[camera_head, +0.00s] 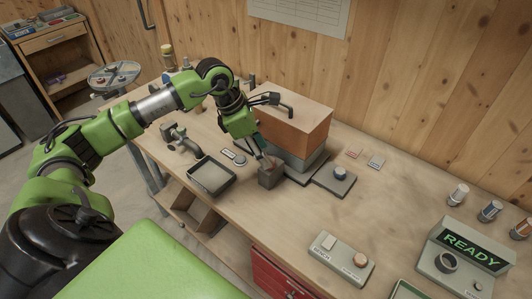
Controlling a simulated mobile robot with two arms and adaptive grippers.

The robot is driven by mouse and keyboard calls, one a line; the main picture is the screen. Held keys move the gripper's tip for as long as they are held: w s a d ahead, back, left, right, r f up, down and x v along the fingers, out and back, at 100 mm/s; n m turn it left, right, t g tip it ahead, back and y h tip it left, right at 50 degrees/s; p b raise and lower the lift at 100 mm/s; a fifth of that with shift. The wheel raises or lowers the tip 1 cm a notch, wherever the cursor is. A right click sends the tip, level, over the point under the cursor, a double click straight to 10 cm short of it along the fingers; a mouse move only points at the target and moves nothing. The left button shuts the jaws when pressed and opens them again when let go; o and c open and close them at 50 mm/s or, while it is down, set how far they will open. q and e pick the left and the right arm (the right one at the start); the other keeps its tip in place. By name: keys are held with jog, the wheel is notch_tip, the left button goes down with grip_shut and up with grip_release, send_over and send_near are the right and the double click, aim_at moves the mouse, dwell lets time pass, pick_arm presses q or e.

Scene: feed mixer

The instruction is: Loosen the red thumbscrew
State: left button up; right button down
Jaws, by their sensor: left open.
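My left arm reaches in from the left over the bench. The orange-brown box (298,127) sits on a grey base (302,167) right behind the gripper. My right gripper is not in view.
A black-rimmed tray (211,190) lies left of the gripper.

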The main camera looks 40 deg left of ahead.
pick_arm(q)
jog(key=shift+p+x, duration=0.3)
jog(key=shift+x, duration=1.25)
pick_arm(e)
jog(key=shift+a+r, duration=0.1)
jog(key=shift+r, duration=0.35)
pick_arm(q)
jog(key=shift+c, duration=0.4)
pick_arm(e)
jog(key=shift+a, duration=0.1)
pick_arm(q)
jog(key=c, duration=1)
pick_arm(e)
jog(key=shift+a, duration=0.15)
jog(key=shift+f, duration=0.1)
